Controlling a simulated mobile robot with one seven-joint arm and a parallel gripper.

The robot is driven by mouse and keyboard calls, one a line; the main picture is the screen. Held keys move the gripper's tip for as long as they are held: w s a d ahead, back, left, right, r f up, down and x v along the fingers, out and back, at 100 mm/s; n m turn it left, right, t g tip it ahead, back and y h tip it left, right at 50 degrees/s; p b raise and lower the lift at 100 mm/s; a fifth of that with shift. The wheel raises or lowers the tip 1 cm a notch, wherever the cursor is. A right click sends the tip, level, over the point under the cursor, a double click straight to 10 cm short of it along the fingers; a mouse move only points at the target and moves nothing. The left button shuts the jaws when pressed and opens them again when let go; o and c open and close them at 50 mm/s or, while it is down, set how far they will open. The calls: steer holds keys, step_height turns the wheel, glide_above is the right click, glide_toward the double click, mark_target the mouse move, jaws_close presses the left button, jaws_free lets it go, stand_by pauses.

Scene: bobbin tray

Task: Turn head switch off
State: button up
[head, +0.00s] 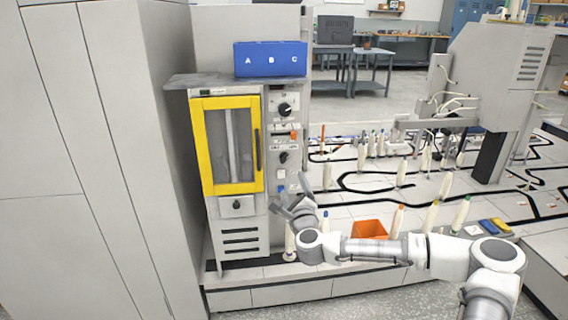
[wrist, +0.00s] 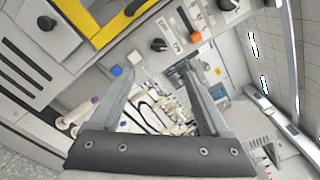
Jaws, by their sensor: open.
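A grey machine's control panel (head: 270,146) carries a black dial (head: 285,109), an orange switch (head: 293,135), a lower black knob (head: 283,157), a white button and a blue button. I cannot read the small labels, so I cannot tell which control is the head switch. In the wrist view the orange switch (wrist: 196,37), lower black knob (wrist: 158,45), white button (wrist: 133,58) and blue button (wrist: 116,70) show beyond my fingers. My gripper (head: 289,196) is in front of the panel's lower part. It is open and empty, its fingers (wrist: 152,80) apart.
A yellow-framed door (head: 228,187) with a dark handle is left of the panel. A blue A B C box (head: 270,58) sits on top. Bobbins and an orange bin (head: 369,229) stand on the tray surface to the right. A tall grey cabinet (head: 75,160) is at the left.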

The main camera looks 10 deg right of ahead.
mark_target(284, 159)
steer(key=w+b, duration=0.2)
steer(key=w, duration=1.4)
steer(key=shift+w+a+b, duration=0.1)
steer(key=shift+w+b, duration=0.25)
steer(key=shift+w, duration=0.05)
jaws_close()
